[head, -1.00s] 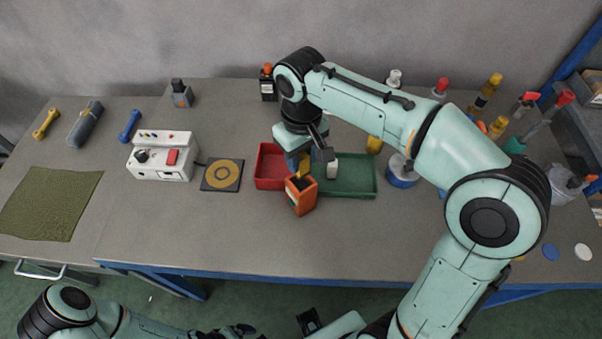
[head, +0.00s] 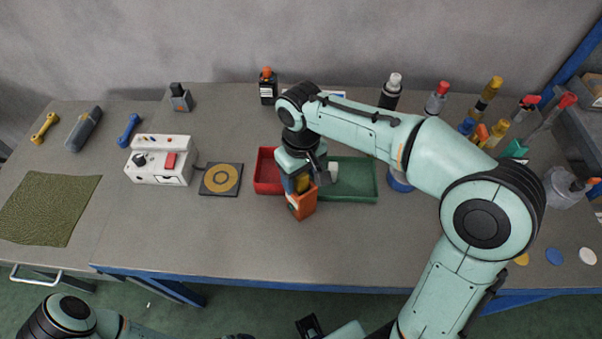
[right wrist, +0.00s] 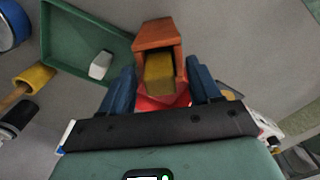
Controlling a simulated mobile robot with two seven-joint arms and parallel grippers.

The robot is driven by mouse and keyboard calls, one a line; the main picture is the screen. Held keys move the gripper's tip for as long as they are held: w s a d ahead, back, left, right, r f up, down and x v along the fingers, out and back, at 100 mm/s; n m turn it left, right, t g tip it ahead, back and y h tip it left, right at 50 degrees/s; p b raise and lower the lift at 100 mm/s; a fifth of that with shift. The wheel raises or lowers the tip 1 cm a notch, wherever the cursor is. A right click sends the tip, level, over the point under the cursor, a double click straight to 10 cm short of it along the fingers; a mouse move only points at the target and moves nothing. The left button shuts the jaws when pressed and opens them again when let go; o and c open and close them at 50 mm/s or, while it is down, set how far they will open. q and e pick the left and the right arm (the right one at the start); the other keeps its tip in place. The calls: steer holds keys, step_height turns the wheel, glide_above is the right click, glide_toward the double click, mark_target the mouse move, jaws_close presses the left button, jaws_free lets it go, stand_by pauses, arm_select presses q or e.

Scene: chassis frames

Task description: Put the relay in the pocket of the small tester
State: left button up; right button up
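The relay, a yellow block (head: 301,184), stands partly inside the open mouth of the small tester, an upright orange box (head: 303,207). In the right wrist view the relay (right wrist: 160,72) sticks out of the dark pocket of the orange box (right wrist: 158,35); how deep it sits is hidden. My right gripper (head: 308,179) is right over the box. Its blue fingers (right wrist: 162,85) are on both sides of the relay, with a narrow gap seen on each side. My left arm is at the bottom left; its gripper cannot be made out.
A red tray (head: 266,181) and a green tray (head: 358,192) holding a white block (right wrist: 100,65) lie just behind the box. A white device with a red button (head: 161,169) and a black pad (head: 210,190) stand left.

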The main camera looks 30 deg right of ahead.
mark_target(301, 175)
steer(key=shift+r, duration=0.25)
arm_select(q)
steer(key=w+r+p, duration=0.2)
steer(key=r, duration=0.1)
steer(key=shift+r+p, duration=0.1)
steer(key=shift+p, duration=0.2)
arm_select(e)
step_height(301, 175, up, 12)
arm_select(q)
steer(key=shift+s, duration=0.15)
arm_select(e)
steer(key=shift+f, duration=0.1)
